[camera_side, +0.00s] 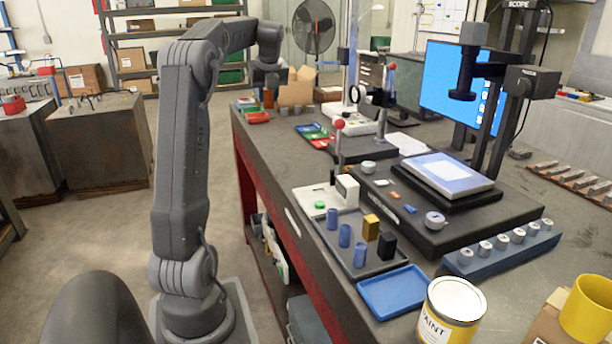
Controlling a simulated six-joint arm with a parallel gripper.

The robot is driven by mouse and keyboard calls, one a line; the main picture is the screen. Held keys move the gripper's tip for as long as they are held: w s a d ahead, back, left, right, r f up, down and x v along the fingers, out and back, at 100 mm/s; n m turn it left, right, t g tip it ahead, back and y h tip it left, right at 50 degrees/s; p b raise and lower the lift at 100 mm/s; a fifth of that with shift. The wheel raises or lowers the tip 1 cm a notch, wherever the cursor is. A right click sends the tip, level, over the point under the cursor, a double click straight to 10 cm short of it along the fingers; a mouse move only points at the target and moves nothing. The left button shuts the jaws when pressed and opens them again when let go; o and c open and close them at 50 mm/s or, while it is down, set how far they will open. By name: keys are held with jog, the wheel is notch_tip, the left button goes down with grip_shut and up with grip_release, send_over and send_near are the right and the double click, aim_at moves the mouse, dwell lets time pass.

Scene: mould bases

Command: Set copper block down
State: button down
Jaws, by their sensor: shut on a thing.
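My gripper (268,88) is at the far left end of the workbench, pointing down. It is shut on the copper block (268,99), a small orange-brown piece showing below the wrist. The block is small in this view, and I cannot tell whether it touches the surface below.
A grey tray (387,264) nearer the camera holds three blue cylinders, a gold block (371,227) and a black block (387,246). An empty blue tray (393,292), a paint can (450,312) and a measuring stand (490,110) are also on the bench.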

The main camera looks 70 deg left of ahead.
notch_tip(320, 180, down, 11)
jog(key=w+f, duration=0.2)
jog(key=w, duration=0.1)
jog(key=w+d+f, duration=0.1)
jog(key=w+f, duration=0.1)
jog(key=w, duration=0.2)
jog(key=w+f, duration=0.3)
jog(key=w, duration=0.1)
jog(key=shift+d, duration=0.35)
jog(key=shift+f, duration=1.9)
jog(key=shift+f, duration=0.15)
jog(key=c, duration=0.8)
grip_release()
jog(key=shift+f, duration=0.1)
jog(key=shift+c, duration=0.2)
jog(key=v, duration=1.2)
